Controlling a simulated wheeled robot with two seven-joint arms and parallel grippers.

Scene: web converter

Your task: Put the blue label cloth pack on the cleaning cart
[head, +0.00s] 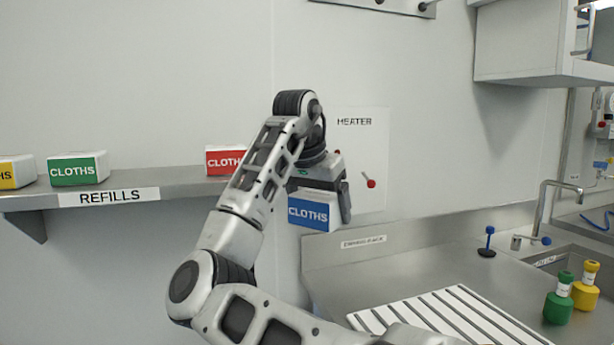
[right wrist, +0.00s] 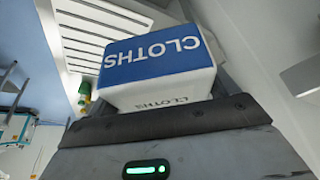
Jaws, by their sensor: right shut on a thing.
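The blue label cloth pack (head: 309,212) is a white pack with a blue CLOTHS label. My right gripper (head: 330,203) is shut on it and holds it in the air, in front of the wall and just right of the shelf's end. In the right wrist view the pack (right wrist: 157,62) sits between the fingers, its blue label showing. My left gripper is not in view. I cannot make out the cleaning cart for certain in either view.
The refills shelf (head: 180,187) at left carries yellow (head: 15,173), green (head: 78,169) and red (head: 224,160) label packs. At right are a steel counter with a slatted rack (head: 450,315), a blue-knobbed valve (head: 488,242), a tap (head: 545,205), and green (head: 559,303) and yellow (head: 585,288) bottles.

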